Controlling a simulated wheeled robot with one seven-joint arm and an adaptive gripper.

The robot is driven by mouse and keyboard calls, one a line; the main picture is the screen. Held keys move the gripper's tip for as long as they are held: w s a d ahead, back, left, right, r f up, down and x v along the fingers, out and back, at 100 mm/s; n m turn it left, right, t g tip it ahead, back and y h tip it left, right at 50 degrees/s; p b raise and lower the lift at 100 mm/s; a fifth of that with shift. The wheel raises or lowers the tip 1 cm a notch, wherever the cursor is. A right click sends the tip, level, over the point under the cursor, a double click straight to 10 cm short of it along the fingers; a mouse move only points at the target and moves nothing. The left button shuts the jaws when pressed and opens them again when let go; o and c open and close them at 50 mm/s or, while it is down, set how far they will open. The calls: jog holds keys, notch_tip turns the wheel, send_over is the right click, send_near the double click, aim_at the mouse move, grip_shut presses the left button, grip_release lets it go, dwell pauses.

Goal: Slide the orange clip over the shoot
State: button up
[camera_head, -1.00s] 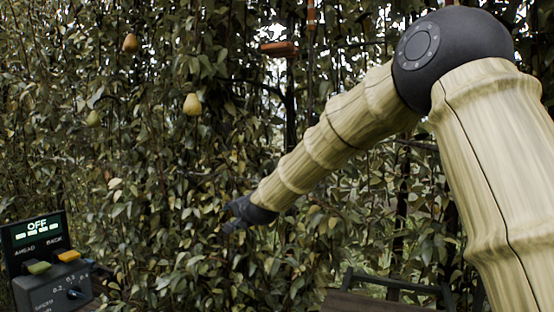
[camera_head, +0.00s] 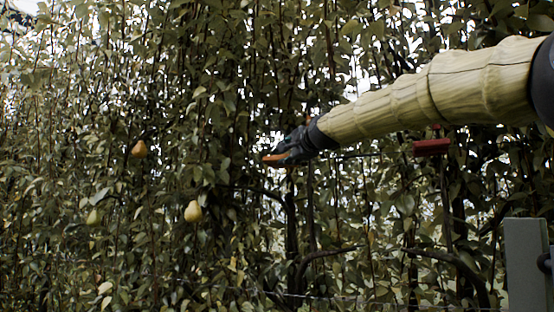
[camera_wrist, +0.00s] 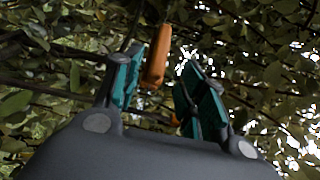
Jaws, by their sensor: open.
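The orange clip (camera_head: 271,158) shows at the tip of my gripper (camera_head: 290,149) in the head view, against the foliage. In the wrist view the orange clip (camera_wrist: 157,55) stands between the two teal-padded fingers of my gripper (camera_wrist: 164,62), nearer the left finger. The fingers are spread apart, and I cannot tell whether the left one touches the clip. A dark thin stem runs up near the clip in the wrist view. Which stem is the shoot, and whether the clip is around it, I cannot tell.
A red block-like piece (camera_head: 432,147) hangs below my arm. Pears (camera_head: 193,211) hang in the leaves at left. Dense foliage and dark branches surround my gripper. A grey post (camera_head: 525,262) stands at lower right.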

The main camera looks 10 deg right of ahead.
aim_at(279, 157)
jog(key=w+p, duration=0.1)
jog(key=w, duration=0.2)
jog(key=w+a+p, duration=0.1)
jog(key=w+p, duration=0.1)
jog(key=w, duration=0.1)
jog(key=w+p, duration=0.1)
jog(key=w, duration=0.3)
jog(key=shift+a+p, duration=0.15)
jog(key=shift+p, duration=0.15)
jog(key=shift+c, duration=0.2)
